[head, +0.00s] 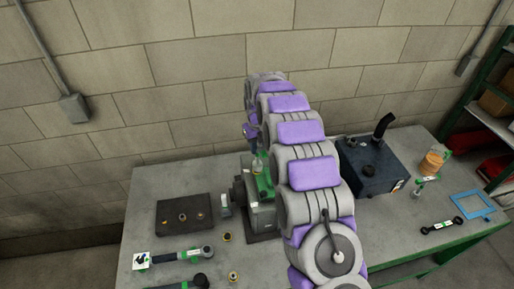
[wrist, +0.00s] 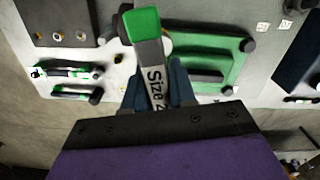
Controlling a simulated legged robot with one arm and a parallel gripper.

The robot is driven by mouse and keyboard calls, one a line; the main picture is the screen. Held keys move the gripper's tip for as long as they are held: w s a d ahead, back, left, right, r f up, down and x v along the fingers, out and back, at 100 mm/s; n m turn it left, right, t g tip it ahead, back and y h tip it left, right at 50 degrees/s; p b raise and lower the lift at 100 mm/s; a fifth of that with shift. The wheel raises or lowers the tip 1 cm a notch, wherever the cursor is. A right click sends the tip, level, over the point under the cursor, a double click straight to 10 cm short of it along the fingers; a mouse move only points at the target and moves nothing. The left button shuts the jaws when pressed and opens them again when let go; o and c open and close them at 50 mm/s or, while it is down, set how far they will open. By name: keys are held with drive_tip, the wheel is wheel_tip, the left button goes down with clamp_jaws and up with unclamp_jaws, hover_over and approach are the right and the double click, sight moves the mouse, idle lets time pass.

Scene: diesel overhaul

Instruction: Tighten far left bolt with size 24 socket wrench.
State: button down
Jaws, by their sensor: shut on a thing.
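My gripper (wrist: 160,88) is shut on the socket wrench (wrist: 155,75), a grey handle with a green end and a label reading "Size 2", the rest of which is cut off. In the wrist view the wrench stands over the left part of the engine's green cover (wrist: 207,62). Black bolts show at the cover's right side, one far (wrist: 248,45) and one near (wrist: 232,90). The far left corner is mostly behind the wrench, so I cannot tell whether the socket sits on that bolt. In the head view my arm hides most of the engine (head: 262,215) and my gripper.
A dark tray (head: 170,228) with small sockets lies left of the engine. More wrenches (head: 180,256) lie at the table's front left. A dark blue box (head: 372,168) with a black pipe stands right. An orange container (head: 432,163) and a blue frame (head: 472,204) are further right.

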drive_tip(key=shift+r+n, duration=0.15)
drive_tip(key=shift+n, duration=1.75)
drive_tip(key=n, duration=0.4)
drive_tip(key=shift+w+b, duration=0.1)
drive_tip(key=shift+b, duration=0.3)
drive_tip(key=n, duration=0.4)
drive_tip(key=shift+n, duration=0.3)
drive_tip(key=n, duration=0.3)
drive_tip(key=shift+n+g, duration=0.3)
drive_tip(key=shift+n, duration=0.1)
drive_tip(key=n, duration=0.4)
drive_tip(key=shift+n+b, duration=0.4)
drive_tip(key=n, duration=0.4)
drive_tip(key=shift+w, duration=0.1)
drive_tip(key=n, duration=0.4)
drive_tip(key=shift+a, duration=0.1)
drive_tip(key=n, duration=0.4)
drive_tip(key=shift+b, duration=0.35)
